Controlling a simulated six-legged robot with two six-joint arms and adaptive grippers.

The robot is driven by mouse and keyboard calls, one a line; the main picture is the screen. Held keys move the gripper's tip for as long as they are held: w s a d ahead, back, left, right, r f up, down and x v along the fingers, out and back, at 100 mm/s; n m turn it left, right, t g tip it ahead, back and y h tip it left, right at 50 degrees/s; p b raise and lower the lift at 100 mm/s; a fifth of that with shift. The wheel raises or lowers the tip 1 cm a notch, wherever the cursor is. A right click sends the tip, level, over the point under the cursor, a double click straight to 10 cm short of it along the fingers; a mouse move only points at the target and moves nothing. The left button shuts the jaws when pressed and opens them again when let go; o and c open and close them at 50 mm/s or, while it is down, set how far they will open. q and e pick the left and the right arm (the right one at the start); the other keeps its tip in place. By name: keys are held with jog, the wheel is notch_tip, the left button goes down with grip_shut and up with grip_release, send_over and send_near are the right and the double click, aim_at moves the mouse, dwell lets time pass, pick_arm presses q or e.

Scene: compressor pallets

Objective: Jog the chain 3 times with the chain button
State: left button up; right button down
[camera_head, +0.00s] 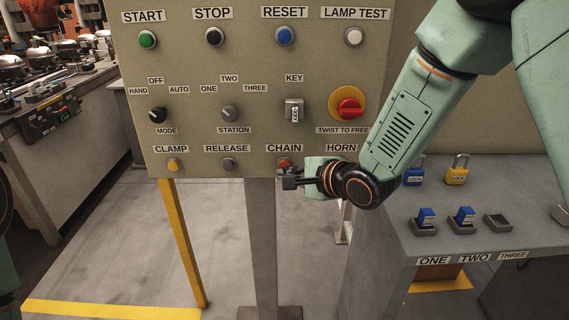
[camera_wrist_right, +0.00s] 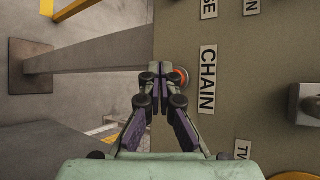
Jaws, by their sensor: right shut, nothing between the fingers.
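The chain button (camera_head: 284,162) is a small orange-red button under the CHAIN label (camera_head: 284,148), in the bottom row of the upright control panel (camera_head: 255,120). My right gripper (camera_head: 281,178) comes in from the right, shut and empty, with its fingertips just below and partly in front of the button. In the right wrist view the shut fingertips (camera_wrist_right: 159,72) are beside the chain button (camera_wrist_right: 181,77), whose edge is partly hidden by a finger. I cannot tell whether they touch it. My left gripper is not in view.
The release button (camera_head: 228,163) is left of the chain button. A red emergency knob (camera_head: 349,108) on yellow sits above right. The floor below is open.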

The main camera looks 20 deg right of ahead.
jog(key=shift+w+d, duration=0.15)
jog(key=shift+w, duration=0.2)
jog(key=shift+w+d+p, duration=0.1)
jog(key=shift+w+p, duration=0.4)
jog(key=shift+p, duration=0.05)
dwell(0.7)
jog(key=shift+s+a+p, duration=0.25)
jog(key=shift+s+p, duration=0.1)
jog(key=shift+s, duration=0.6)
jog(key=s+a+p, duration=0.1)
jog(key=s, duration=0.4)
jog(key=shift+s+a+p, duration=0.3)
jog(key=shift+s+a, duration=0.05)
jog(key=shift+s, duration=0.05)
dwell(0.6)
